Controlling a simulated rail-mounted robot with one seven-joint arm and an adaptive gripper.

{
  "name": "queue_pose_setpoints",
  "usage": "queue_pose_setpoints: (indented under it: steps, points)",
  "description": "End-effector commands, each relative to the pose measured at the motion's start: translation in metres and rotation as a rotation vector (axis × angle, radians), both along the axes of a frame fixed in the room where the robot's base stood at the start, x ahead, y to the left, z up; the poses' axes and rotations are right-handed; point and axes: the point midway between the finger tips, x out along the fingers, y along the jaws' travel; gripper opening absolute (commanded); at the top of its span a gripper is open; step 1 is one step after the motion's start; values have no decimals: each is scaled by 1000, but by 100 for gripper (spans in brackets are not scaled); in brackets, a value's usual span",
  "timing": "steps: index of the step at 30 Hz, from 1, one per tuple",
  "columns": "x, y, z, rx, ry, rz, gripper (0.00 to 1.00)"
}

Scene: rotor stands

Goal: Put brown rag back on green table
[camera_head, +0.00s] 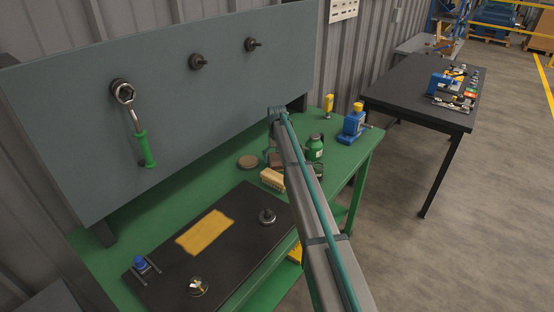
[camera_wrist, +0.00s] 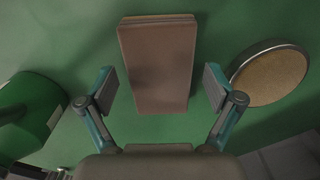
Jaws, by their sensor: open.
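The brown rag (camera_wrist: 158,65) looks like a folded, flat-sided brown block. In the wrist view it lies on the green table (camera_wrist: 75,45), between and ahead of my gripper's (camera_wrist: 159,88) two fingers. The fingers are open, one on each side of it, with a gap on both sides. In the head view a small part of the rag (camera_head: 275,160) shows beside my arm on the green table (camera_head: 170,180). My arm hides the gripper there.
A round tin (camera_wrist: 268,75) stands close right of the fingers, and a green canister (camera_wrist: 30,110) close left. A tan block (camera_head: 272,179) lies near the rag. A black mat (camera_head: 250,200) carries a yellow cloth (camera_head: 205,232). A grey panel (camera_head: 200,100) rises behind.

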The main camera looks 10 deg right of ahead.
Motion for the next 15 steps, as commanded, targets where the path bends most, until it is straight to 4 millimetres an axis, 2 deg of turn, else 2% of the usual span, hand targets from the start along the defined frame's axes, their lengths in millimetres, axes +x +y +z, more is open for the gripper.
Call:
queue_pose_setpoints:
  steps: [7, 15]
  points:
    - [1, 0, 18, 0, -2, 0, 91]
    - [1, 0, 70, 0, -3, 0, 91]
